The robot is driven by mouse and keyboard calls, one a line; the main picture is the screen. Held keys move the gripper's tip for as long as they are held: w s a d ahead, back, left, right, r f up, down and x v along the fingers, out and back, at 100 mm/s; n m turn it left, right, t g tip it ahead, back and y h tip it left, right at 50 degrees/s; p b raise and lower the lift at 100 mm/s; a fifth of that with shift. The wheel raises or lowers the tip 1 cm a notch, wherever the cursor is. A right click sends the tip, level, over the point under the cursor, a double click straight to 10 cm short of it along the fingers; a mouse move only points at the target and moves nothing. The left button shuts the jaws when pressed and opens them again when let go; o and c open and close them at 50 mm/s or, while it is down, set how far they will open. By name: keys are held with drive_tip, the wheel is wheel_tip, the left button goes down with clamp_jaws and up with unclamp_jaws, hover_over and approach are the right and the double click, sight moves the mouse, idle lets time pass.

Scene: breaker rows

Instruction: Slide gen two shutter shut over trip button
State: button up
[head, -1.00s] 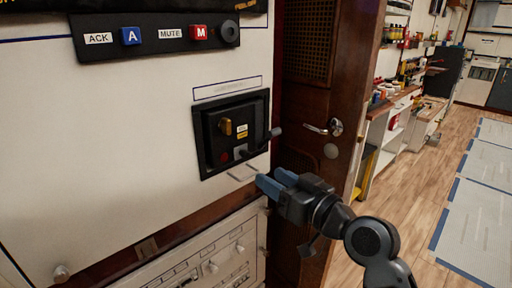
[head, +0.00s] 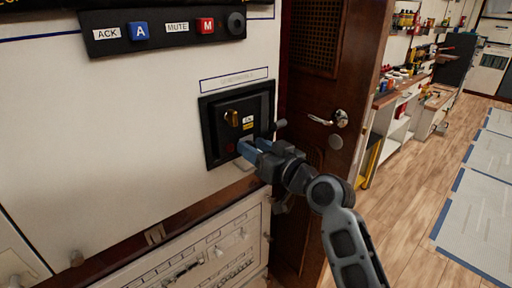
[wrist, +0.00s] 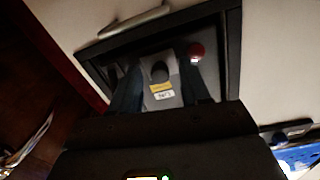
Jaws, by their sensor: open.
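A black recessed breaker panel (head: 205,130) is set in the white wall. The red trip button (head: 229,147) is uncovered at its lower left; it shows in the wrist view (wrist: 197,52) to the right of the fingers. A grey plate with a dark round knob (wrist: 160,72) and a yellow-and-white label sits beside the button; it appears to be the shutter. My gripper (head: 250,148) is open at the panel's lower right. In the wrist view its two blurred fingers stand either side of the knob; I cannot tell whether they touch it.
A wooden door with a metal handle (head: 330,118) stands to the right. A drawn panel (head: 215,250) lies below.

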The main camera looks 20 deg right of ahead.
clamp_jaws()
idle(0.5)
